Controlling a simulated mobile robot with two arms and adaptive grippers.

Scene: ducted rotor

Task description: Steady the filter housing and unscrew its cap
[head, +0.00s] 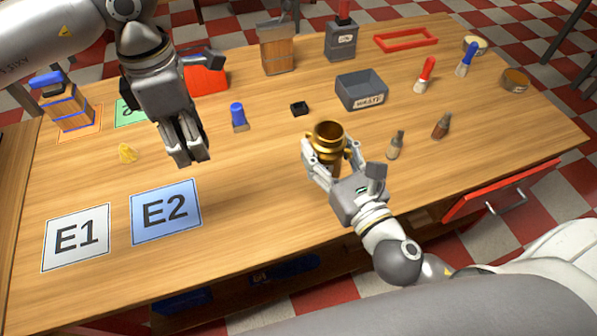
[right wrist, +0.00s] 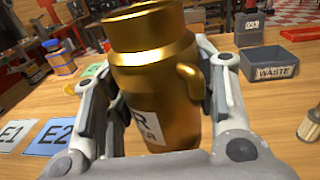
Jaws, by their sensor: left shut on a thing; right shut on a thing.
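The filter housing (head: 327,142) is a brass-coloured, upright vessel with side lugs and a wide round mouth, which looks dark inside. My right gripper (head: 330,165) is shut around its body. In the right wrist view the housing (right wrist: 155,75) stands between the fingers, with a white label partly in sight. My left gripper (head: 188,152) is well to the left of the housing, above the table, fingers pointing down and close together. Whatever it holds is too hidden to make out. I cannot pick out the cap on the housing or elsewhere.
Cards E1 (head: 76,238) and E2 (head: 166,211) lie at the left front. A grey waste bin (head: 361,92) stands behind the housing. A blue-topped item (head: 238,117) stands beyond my left gripper. The front middle is clear.

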